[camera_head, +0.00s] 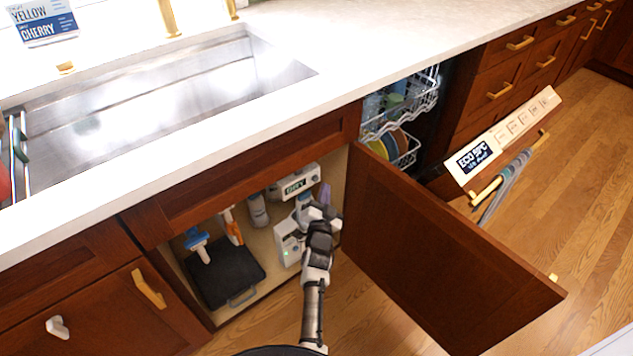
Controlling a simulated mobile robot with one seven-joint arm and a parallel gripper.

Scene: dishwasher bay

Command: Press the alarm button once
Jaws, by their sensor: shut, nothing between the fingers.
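A white box with a small green light (287,247) stands inside the open cabinet under the sink, just left of my arm. A second white box with a dark display reading "DRY" (297,183) is mounted higher, near the cabinet's right side. I cannot make out which part of either is the alarm button. My gripper (305,208) reaches into the cabinet between these boxes, shut and empty. Its fingertips are small in the picture and overlap the things behind them. I cannot tell whether they touch anything.
The open cabinet door (440,255) stands close to the right of my arm. A black tray (225,272), a blue-and-white brush (199,245) and bottles are in the cabinet. The open dishwasher door (503,135) is further right. The countertop (330,60) overhangs above.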

